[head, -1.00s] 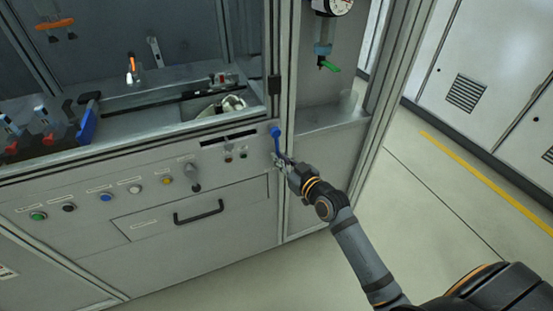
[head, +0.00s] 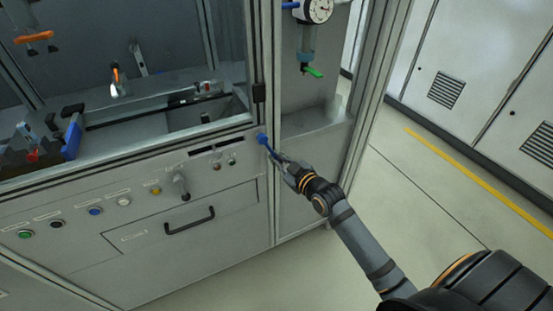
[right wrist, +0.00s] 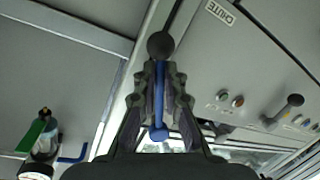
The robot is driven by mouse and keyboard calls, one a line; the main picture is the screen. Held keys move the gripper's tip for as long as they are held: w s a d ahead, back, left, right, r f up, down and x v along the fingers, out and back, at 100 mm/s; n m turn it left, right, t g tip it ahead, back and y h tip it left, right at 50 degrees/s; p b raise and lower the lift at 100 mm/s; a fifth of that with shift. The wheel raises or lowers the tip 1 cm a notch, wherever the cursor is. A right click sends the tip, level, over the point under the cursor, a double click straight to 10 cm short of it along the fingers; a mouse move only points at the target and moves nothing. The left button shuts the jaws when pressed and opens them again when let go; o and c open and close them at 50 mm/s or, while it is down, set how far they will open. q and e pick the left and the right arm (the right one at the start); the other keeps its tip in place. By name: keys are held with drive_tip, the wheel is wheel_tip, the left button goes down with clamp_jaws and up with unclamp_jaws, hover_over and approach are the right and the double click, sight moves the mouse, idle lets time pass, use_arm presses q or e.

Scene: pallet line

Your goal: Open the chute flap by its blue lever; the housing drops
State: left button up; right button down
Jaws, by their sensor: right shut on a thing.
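The blue lever (head: 264,139) sits on the front panel near the cabinet's corner post and slants down to the right from its blue pivot. In the right wrist view the blue lever (right wrist: 159,105) runs between my fingers, with a dark ball at its end. My right gripper (head: 285,166) is shut on the lever; the right wrist view shows the gripper (right wrist: 160,84) with a finger on each side. The chute opening (head: 207,114) behind the glass looks empty. No housing shows now. I cannot make out the flap itself. My left gripper is out of view.
The panel carries a row of buttons (head: 95,211), a grey switch handle (head: 181,187) and a drawer handle (head: 190,220). A gauge (head: 318,10) and green-levered valve (head: 313,72) hang at right. Floor right of the cabinet is clear.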

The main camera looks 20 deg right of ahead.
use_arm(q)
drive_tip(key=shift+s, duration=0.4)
use_arm(e)
drive_tip(key=c, duration=1.4)
unclamp_jaws()
drive_tip(key=shift+d, duration=0.1)
drive_tip(key=shift+c, duration=0.2)
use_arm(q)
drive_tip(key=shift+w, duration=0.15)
use_arm(e)
drive_tip(key=v, duration=0.7)
drive_tip(key=shift+s, duration=0.3)
drive_tip(key=shift+r, duration=0.1)
